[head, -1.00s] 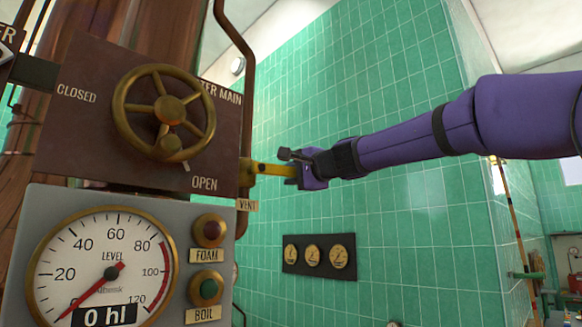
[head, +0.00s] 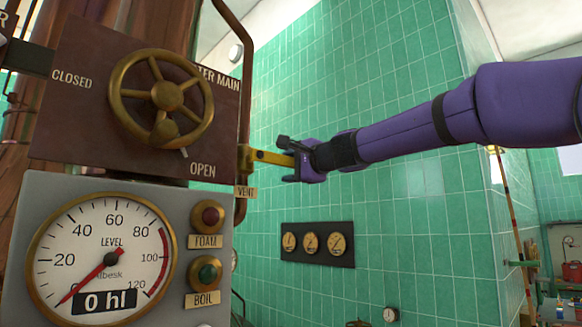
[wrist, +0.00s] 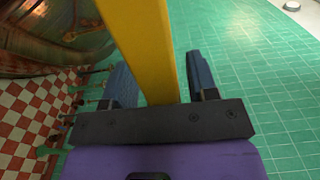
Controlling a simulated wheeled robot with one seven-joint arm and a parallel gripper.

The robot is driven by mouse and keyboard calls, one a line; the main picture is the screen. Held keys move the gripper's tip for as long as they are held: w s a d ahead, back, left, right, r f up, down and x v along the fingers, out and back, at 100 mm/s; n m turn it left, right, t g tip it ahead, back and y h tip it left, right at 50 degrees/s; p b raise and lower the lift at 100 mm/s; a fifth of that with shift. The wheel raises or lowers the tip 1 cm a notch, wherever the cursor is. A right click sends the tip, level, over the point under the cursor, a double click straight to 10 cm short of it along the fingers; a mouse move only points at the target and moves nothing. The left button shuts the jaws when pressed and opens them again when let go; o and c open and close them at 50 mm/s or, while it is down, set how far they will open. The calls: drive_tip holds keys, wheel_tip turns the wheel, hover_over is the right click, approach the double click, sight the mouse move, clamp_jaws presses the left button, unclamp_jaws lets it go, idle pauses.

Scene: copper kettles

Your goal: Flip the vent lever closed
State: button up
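In the wrist view the yellow lever (wrist: 150,45) runs between the two fingers of my gripper (wrist: 160,85). Narrow gaps show on both sides, so the fingers are open around it. Whether either finger touches it is unclear.
Left of the lever is a brown panel with a brass handwheel (head: 162,98), marked CLOSED and OPEN. Below it is a grey panel with a level gauge (head: 100,260) reading 0 hl.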

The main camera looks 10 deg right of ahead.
drive_tip(key=v, duration=1.1)
drive_tip(key=shift+w, duration=0.1)
idle(0.4)
